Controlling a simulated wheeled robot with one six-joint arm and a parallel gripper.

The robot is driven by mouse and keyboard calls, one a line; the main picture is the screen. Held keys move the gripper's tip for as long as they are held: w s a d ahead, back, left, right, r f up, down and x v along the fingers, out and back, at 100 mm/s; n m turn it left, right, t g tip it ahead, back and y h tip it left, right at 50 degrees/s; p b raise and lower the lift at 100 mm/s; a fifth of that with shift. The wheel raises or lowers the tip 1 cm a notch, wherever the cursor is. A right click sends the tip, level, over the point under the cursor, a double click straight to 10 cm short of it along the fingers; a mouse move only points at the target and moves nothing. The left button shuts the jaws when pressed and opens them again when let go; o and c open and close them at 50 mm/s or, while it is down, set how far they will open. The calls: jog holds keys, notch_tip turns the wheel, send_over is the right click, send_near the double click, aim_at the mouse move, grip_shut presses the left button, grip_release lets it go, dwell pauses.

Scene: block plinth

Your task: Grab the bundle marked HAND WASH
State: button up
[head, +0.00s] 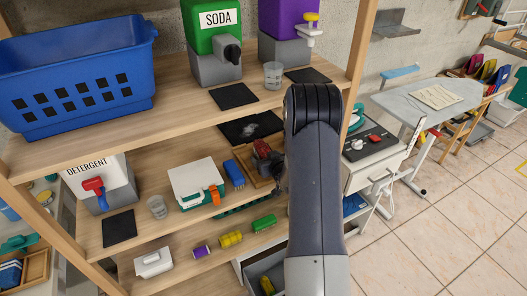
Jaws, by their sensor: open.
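I see no bundle with a readable HAND WASH mark in the head view. My arm rises through the middle of the view and bends at its top. The readable labels are SODA on a green dispenser (208,32) and DETERGENT on a white dispenser (97,182). A pale sheet with unreadable marks (436,97) lies on the ironing board (405,103). Several coloured items (487,70) stand behind it, too small to identify.
A wooden shelf unit (180,115) fills the left side. It holds a blue basket (75,75), a purple dispenser (285,18), a clear cup (272,75) and small cleaning items. A white cabinet (372,165) stands right of my arm. Tiled floor (440,240) is clear at the lower right.

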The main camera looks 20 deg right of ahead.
jog(key=shift+w+f, duration=0.1)
jog(key=shift+w, duration=0.2)
jog(key=c, duration=1.1)
